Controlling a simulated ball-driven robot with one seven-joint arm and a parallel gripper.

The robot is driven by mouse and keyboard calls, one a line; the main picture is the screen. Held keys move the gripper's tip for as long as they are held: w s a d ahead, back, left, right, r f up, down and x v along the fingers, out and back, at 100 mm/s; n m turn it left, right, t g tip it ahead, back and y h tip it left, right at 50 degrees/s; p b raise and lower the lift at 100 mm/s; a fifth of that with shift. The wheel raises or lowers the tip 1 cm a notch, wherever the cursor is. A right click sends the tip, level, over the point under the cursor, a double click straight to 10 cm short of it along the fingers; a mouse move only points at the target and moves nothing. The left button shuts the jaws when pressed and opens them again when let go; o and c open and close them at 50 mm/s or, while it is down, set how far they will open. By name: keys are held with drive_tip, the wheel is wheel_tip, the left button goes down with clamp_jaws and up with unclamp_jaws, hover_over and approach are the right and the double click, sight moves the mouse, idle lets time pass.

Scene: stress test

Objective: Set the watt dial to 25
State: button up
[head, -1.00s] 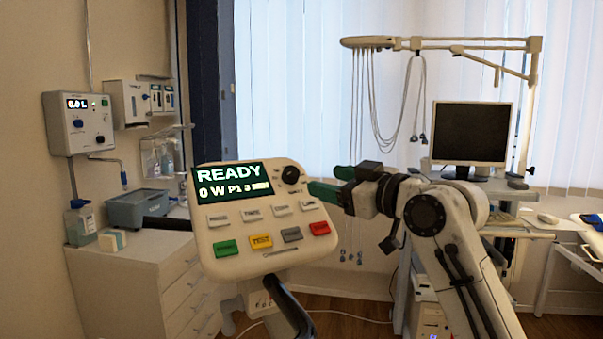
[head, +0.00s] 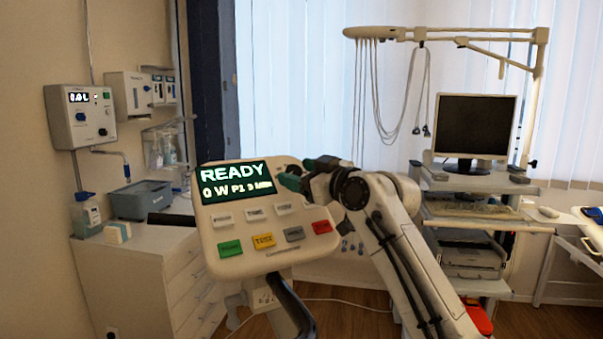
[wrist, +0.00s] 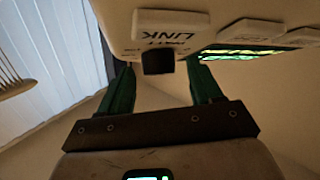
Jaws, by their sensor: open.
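The control panel (head: 215,250) stands tilted in front of me in the head view. Its screen (head: 233,181) reads READY and 0 W. The black watt dial (wrist: 158,61) shows in the wrist view beside a key marked LINK; in the head view my gripper hides it at the panel's upper right. My gripper (head: 292,178) has green fingers and is open. In the wrist view one finger is on each side of the dial, with gaps between them. I cannot tell how far the fingertips reach along the dial or whether they touch the panel.
Several white keys and coloured keys, among them a red key (head: 322,227), lie below the screen, close to my gripper. A black handle (head: 291,305) is under the panel. A cart with a monitor (head: 473,127) stands at the right, and a white cabinet (head: 140,265) at the left.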

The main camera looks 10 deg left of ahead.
drive_tip(key=c, duration=1)
drive_tip(key=shift+c, duration=0.2)
drive_tip(key=shift+m+t+p, duration=0.3)
drive_tip(key=m, duration=0.1)
drive_tip(key=m+t+h+p, duration=0.2)
drive_tip(key=shift+s+a+r, duration=0.1)
drive_tip(key=shift+s+a, duration=0.15)
drive_tip(key=shift+a, duration=0.05)
drive_tip(key=shift+a+m+t+h+p, duration=0.1)
drive_tip(key=shift+m+t+h+p, duration=0.6)
drive_tip(key=shift+m, duration=0.4)
drive_tip(key=m+h, duration=0.1)
drive_tip(key=m+t+h, duration=0.1)
drive_tip(key=shift+s+a+f+m, duration=0.1)
drive_tip(key=shift+f+m, duration=0.1)
drive_tip(key=shift+m, duration=0.2)
drive_tip(key=shift+r+m+t+h+b, duration=0.1)
drive_tip(key=shift+m+t+h+b, duration=0.3)
drive_tip(key=shift+m+h, duration=0.9)
drive_tip(key=shift+h, duration=0.1)
